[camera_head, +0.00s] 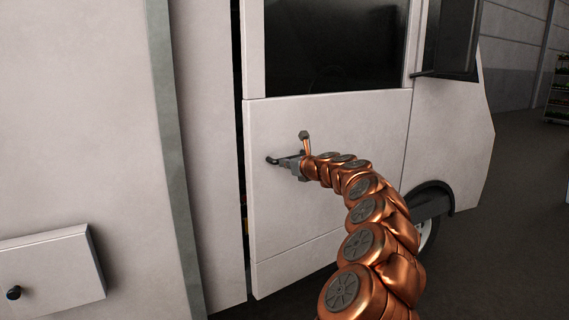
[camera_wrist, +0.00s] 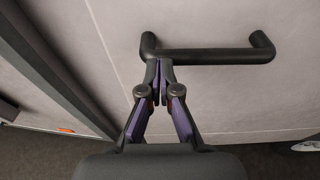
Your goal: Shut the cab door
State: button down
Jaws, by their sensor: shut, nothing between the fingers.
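The cab door (camera_head: 325,215) is a pale grey panel with a dark window in its upper part. A dark gap runs along its left edge, so it stands slightly ajar there. A black bar handle (camera_head: 272,160) is on the door's left side; it also shows in the wrist view (camera_wrist: 215,56). My gripper (camera_head: 289,162) is at the handle. In the wrist view my gripper (camera_wrist: 159,68) has its fingertips together, empty, at the left part of the handle bar. I cannot tell whether the fingertips touch the bar or the door.
The vehicle's pale side wall (camera_head: 205,150) lies left of the door. A small box (camera_head: 50,270) with a dark knob sticks out at the lower left. A dark mirror (camera_head: 450,38) juts out at the upper right. A wheel (camera_head: 428,235) and open dark floor (camera_head: 505,220) lie to the right.

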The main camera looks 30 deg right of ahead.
jog(key=shift+w+f, duration=0.1)
jog(key=shift+w, duration=0.25)
